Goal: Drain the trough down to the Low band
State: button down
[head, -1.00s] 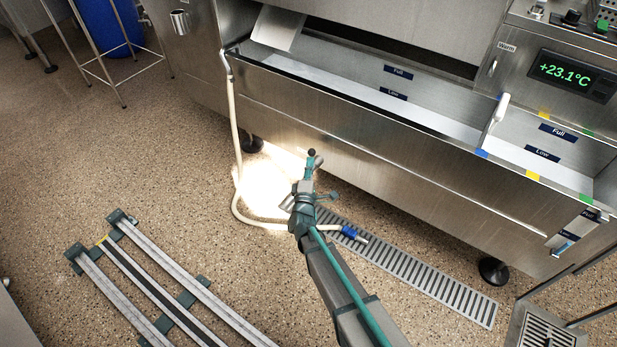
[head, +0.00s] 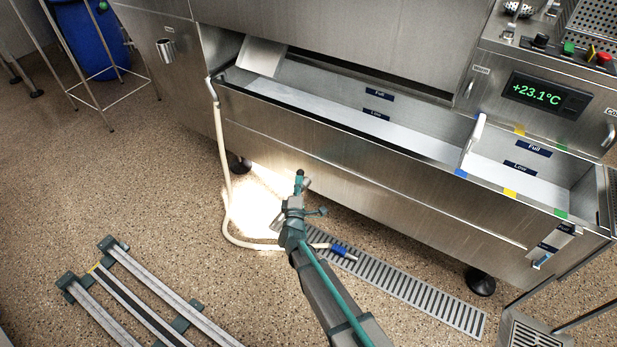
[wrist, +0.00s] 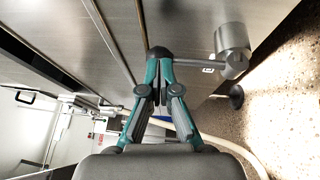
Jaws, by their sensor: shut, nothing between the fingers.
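The steel trough (head: 330,150) runs across the head view, with Full (head: 379,94) and Low (head: 376,115) labels inside. Its liquid level is hard to tell. A sight gauge (head: 543,252) with Full and Low labels is on its right front. A cream hose (head: 224,170) drops from the left end to the floor; its blue end (head: 340,250) lies over the drain grating (head: 410,288). My gripper (head: 299,180) is shut and empty, in front of the trough's lower face. In the wrist view, my gripper's fingertips (wrist: 159,53) meet beside a grey cylinder on a stem (wrist: 233,46); contact is unclear.
A control panel (head: 545,95) reads +23.1°C at the right. A white-handled divider (head: 475,140) stands in the trough. Floor rails (head: 150,295) lie at the lower left. A wire stand (head: 105,60) and blue drum (head: 95,35) are at the upper left.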

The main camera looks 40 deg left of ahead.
jog(key=shift+w+a+r, duration=0.15)
jog(key=shift+w+a, duration=0.1)
jog(key=shift+w, duration=0.2)
jog(key=shift+w+r, duration=0.1)
jog(key=p+v, duration=0.4)
jog(key=v, duration=1.1)
